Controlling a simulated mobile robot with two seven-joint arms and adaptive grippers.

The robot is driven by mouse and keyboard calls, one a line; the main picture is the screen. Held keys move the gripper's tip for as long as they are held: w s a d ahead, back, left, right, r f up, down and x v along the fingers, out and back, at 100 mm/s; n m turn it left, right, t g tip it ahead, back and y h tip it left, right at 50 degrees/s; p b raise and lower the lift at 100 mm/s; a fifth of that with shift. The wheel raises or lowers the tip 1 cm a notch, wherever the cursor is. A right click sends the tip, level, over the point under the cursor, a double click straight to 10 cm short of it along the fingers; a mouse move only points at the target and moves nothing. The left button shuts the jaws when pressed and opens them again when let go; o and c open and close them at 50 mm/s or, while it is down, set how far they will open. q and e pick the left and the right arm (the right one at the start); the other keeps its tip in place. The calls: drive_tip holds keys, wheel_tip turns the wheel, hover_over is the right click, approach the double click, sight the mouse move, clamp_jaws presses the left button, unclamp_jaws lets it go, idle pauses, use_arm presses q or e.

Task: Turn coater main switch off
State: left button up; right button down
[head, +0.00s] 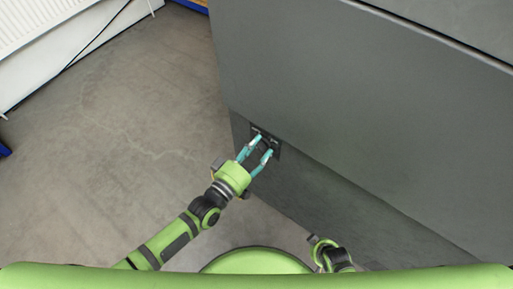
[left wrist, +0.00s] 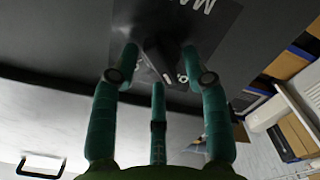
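The main switch is a dark knob (left wrist: 158,57) on a black plate (left wrist: 205,30) with white lettering, partly cut off, in the left wrist view. In the head view the dark plate (head: 277,149) sits low on the near face of the grey coater cabinet (head: 350,90). My left gripper (head: 263,145) is at the plate with its teal fingers spread. In the left wrist view its fingers (left wrist: 159,62) stand on either side of the knob, with gaps showing; contact is not clear. My right gripper (head: 318,241) is low in the head view, and its fingers are hard to make out.
The large cabinet fills the right side of the head view. Open concrete floor (head: 130,120) lies to the left. A white radiator (head: 35,25) is at the top left. Shelving with boxes (left wrist: 288,65) shows at the right of the left wrist view.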

use_arm(q)
drive_tip(key=shift+s+a, duration=0.1)
drive_tip(key=v, duration=1.1)
drive_tip(key=shift+s+a, duration=0.2)
drive_tip(key=shift+s, duration=0.1)
